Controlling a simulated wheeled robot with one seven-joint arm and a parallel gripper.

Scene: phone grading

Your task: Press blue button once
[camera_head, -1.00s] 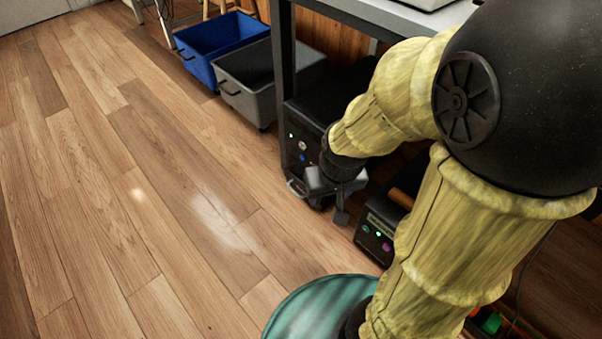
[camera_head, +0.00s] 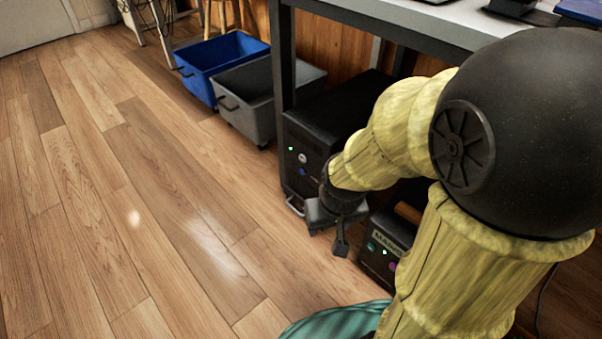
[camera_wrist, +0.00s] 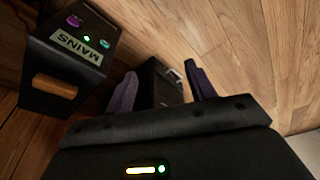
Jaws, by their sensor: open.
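The small blue button (camera_head: 303,172) is on the front face of the black tower box (camera_head: 307,140) under the table. A pale round button (camera_head: 302,158) and a green light (camera_head: 291,149) sit just above it. My gripper (camera_head: 325,222) is low in front of the tower's right side, apart from the blue button in the picture. In the wrist view my gripper (camera_wrist: 160,69) has its two purple-grey fingers spread with nothing held. Part of a black box with a metal handle (camera_wrist: 177,74) shows between them. I cannot make out the blue button in the wrist view.
A black box labelled MAINS (camera_head: 388,240) with teal and magenta buttons stands right of my gripper; it also shows upper left in the wrist view (camera_wrist: 57,70). A dark table leg (camera_head: 284,100) stands beside the tower. Blue bin (camera_head: 197,82) and grey bin (camera_head: 237,118) are behind. Left floor is clear.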

